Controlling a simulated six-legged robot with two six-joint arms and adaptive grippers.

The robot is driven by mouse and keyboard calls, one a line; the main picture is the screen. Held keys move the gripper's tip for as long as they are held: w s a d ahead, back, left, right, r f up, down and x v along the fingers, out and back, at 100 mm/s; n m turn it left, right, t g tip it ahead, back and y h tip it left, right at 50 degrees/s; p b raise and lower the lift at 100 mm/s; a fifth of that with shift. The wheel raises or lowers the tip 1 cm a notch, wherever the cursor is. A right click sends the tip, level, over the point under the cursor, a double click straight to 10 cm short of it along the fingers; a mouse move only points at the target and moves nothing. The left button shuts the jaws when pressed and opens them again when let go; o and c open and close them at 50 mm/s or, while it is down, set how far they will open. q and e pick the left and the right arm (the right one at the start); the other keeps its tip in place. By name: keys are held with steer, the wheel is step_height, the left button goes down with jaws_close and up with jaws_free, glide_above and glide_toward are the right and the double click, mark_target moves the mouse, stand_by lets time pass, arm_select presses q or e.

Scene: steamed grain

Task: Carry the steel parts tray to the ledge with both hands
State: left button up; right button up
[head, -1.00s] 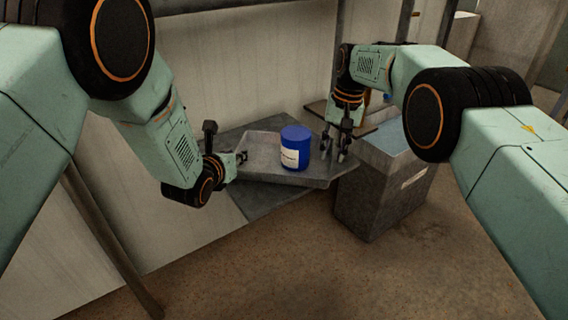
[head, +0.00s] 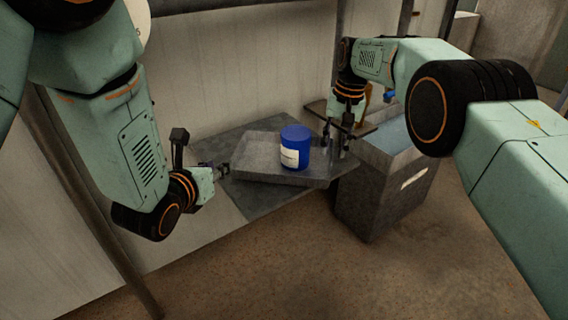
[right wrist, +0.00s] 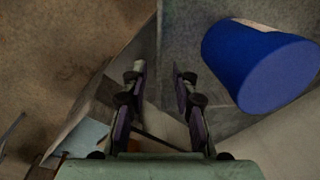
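The grey steel parts tray (head: 265,174) rests on a grey ledge (head: 252,200) against the wall. A blue canister (head: 294,149) with a white label stands upright in it and shows large in the right wrist view (right wrist: 262,62). My left gripper (head: 226,171) is just left of the tray's left end, apart from it, and looks open and empty. My right gripper (head: 337,146) is at the tray's right end. In the right wrist view its fingers (right wrist: 160,70) stand apart, with an edge running between them; whether they touch the tray I cannot tell.
A grey bin (head: 378,195) with a pale label and bluish contents stands right of the ledge, close to my right gripper. A pale wall (head: 240,70) is behind the ledge. A dark post (head: 95,205) slants at the left. Brown floor in front is clear.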

step_height(320, 180, up, 11)
steer(key=d, duration=0.1)
steer(key=shift+s, duration=0.15)
steer(key=shift+d+f, duration=0.1)
steer(key=shift+f, duration=0.1)
